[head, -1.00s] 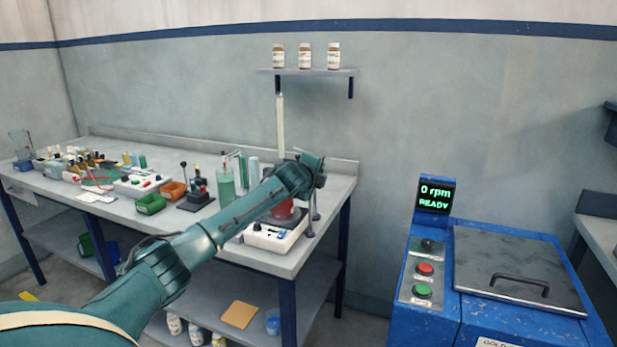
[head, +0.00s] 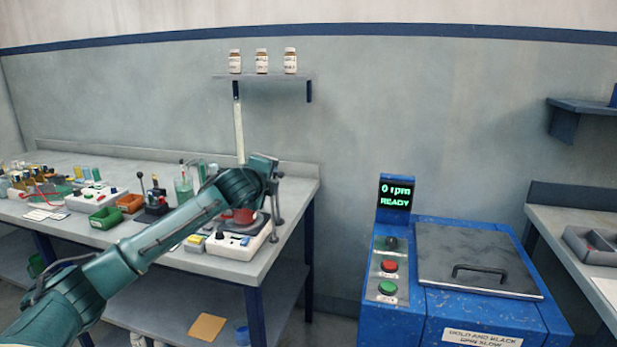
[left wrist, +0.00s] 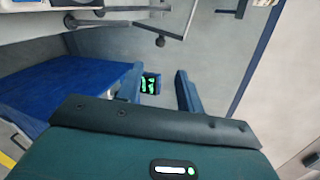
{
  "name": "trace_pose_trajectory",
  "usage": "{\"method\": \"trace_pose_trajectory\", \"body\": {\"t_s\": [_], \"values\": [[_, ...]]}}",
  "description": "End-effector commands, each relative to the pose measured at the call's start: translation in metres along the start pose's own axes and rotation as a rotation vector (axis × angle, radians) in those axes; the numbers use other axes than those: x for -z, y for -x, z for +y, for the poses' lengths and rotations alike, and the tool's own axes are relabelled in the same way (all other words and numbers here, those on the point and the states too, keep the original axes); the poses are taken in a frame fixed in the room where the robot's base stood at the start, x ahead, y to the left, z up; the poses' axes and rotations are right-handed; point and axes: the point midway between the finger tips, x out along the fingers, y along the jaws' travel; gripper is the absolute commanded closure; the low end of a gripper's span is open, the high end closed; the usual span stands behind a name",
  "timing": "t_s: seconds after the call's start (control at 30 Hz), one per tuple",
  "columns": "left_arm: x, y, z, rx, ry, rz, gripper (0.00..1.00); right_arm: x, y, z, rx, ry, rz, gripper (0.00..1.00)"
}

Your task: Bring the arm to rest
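My left arm (head: 150,245) reaches in from the left in the head view, over the front right part of the workbench (head: 150,170). Its wrist end is by the white control box (head: 228,244) with a red part on it. I cannot make out the fingers there. In the left wrist view, the two dark blue fingers of my left gripper (left wrist: 160,72) stand apart with no object held between them. A green-lit display shows in the gap, farther off. My right gripper is in neither view.
A blue machine (head: 480,320) with a closed lid and a display reading "0 rpm READY" stands at right. Several bins, jars and instruments crowd the bench's left. A wall shelf (head: 275,76) holds 3 bottles. A grey tray (head: 570,240) lies on the right table.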

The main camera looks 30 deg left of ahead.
Motion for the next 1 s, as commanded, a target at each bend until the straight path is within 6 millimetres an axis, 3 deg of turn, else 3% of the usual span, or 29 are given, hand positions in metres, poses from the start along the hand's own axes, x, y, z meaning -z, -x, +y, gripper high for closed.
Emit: {"method": "trace_pose_trajectory", "body": {"t_s": [0.17,0.27,0.37,0.57,0.67,0.8,1.0], "values": [[0.001,0.000,0.001,0.000,0.001,0.002,0.63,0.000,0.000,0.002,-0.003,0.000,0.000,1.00],[0.015,-0.002,0.013,-0.010,0.016,0.027,0.63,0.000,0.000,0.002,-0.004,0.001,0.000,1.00],[0.050,-0.002,0.044,-0.036,0.060,0.091,0.63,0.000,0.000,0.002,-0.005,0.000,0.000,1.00],[0.154,0.024,0.147,-0.139,0.270,0.279,0.63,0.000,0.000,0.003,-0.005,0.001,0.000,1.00],[0.201,0.053,0.201,-0.211,0.418,0.360,0.63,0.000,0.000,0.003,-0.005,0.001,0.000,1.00],[0.256,0.110,0.273,-0.333,0.674,0.437,0.63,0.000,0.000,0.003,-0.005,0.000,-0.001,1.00],[0.298,0.205,0.350,-0.507,1.085,0.433,0.63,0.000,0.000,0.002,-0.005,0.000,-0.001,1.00]]}}
